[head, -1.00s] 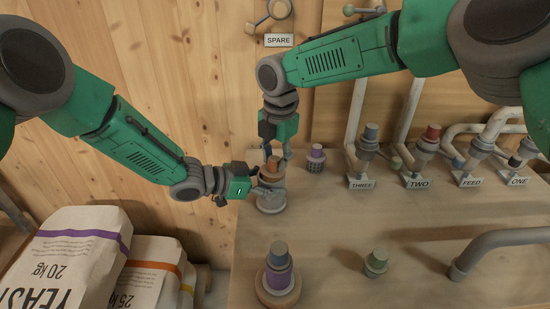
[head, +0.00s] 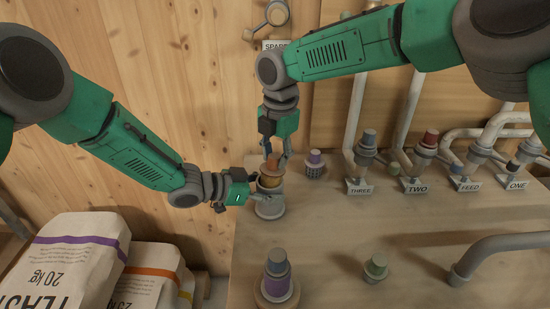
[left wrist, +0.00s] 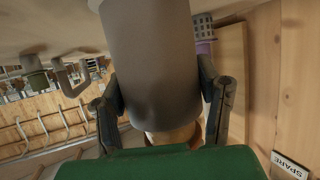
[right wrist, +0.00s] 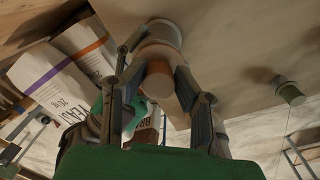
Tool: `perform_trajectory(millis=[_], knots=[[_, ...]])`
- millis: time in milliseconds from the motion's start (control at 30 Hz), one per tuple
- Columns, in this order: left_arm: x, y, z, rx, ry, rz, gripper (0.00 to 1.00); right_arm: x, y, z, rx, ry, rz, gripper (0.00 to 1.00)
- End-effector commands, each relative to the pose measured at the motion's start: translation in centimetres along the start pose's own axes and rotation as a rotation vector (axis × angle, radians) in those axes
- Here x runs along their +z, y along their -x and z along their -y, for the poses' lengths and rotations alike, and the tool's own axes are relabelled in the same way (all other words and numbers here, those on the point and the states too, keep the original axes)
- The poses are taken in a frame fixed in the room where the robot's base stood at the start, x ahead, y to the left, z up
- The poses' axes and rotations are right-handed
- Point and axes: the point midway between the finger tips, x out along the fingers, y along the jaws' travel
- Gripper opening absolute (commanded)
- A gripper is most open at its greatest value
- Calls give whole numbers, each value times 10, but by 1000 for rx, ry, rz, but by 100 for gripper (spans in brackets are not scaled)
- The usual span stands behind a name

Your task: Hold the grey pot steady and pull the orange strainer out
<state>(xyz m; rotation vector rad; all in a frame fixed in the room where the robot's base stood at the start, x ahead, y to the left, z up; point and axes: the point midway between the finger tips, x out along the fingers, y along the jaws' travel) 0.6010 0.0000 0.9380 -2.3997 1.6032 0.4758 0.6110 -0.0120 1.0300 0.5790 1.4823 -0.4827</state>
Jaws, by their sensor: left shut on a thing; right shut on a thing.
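The grey pot (head: 269,210) stands upright near the bench's left edge. It fills the middle of the left wrist view (left wrist: 150,60). The orange strainer (head: 271,181) sits at the pot's top, its narrower orange knob uppermost. The knob is between the right fingers in the right wrist view (right wrist: 160,78). My left gripper (head: 264,194) comes in from the left and is shut on the pot, with one finger on each side. My right gripper (head: 273,159) points down from above and is shut on the strainer's knob. How deep the strainer sits is hidden.
A purple strainer (head: 314,163) stands just right of my grippers. Labelled pipe fittings line the back right. The bench middle is clear.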

Motion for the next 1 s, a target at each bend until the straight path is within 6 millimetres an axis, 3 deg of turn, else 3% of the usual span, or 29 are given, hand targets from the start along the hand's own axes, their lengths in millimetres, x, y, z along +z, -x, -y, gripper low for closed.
perform_trajectory(millis=[733, 1000], knots=[[3, 0, -1, 1, 1, 6, 15, 8, 44, 0, 2, 0, 2, 0], [3, 0, -1, 1, 2, 6, 15, 8, 47, 0, 1, 0, 0, 0]])
